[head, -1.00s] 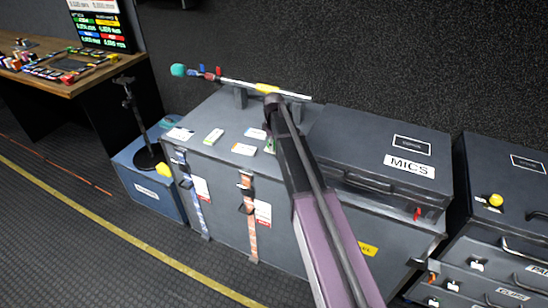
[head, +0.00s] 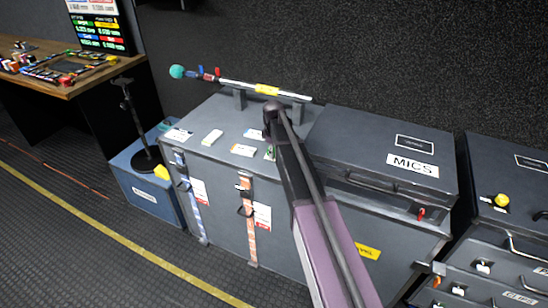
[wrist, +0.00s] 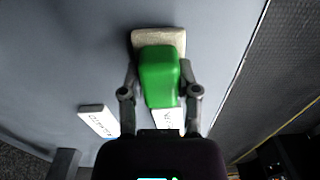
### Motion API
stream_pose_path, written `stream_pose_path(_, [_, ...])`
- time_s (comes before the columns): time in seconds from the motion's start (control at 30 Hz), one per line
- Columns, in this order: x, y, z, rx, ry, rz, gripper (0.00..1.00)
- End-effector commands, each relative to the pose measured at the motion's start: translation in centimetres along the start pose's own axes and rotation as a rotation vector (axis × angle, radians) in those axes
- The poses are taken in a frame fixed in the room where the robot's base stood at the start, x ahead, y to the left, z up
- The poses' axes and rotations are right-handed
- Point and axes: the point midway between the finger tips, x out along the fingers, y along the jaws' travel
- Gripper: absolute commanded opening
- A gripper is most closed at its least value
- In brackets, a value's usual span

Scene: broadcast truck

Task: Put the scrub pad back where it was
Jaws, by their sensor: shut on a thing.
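The scrub pad (wrist: 158,80) is a green block with a beige slab at its far end in the wrist view. My gripper (wrist: 159,72) is shut on its green part, one finger on each side. In the head view a small green bit of the pad (head: 270,153) shows beside my arm, over the top of the large grey case (head: 225,118). My arm hides most of the gripper there. I cannot tell whether the pad touches the case top.
Several small labelled cards, one a white card (head: 243,151), lie on the case top. A pole (head: 235,82) with a teal ball end rests on two supports behind. The MICS case (head: 375,150) stands at the right. A stand (head: 145,150) is at the left.

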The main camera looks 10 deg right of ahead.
Motion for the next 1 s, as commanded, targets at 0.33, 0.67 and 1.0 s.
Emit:
stream_pose_path(0.33, [0.64,-0.02,-0.03,0.0,0.0,0.0,0.03])
stream_pose_path(0.67, [0.96,-0.03,-0.04,-0.001,0.0,0.0,0.51])
stream_pose_path(1.0, [0.93,-0.04,-0.04,-0.001,0.0,0.0,0.76])
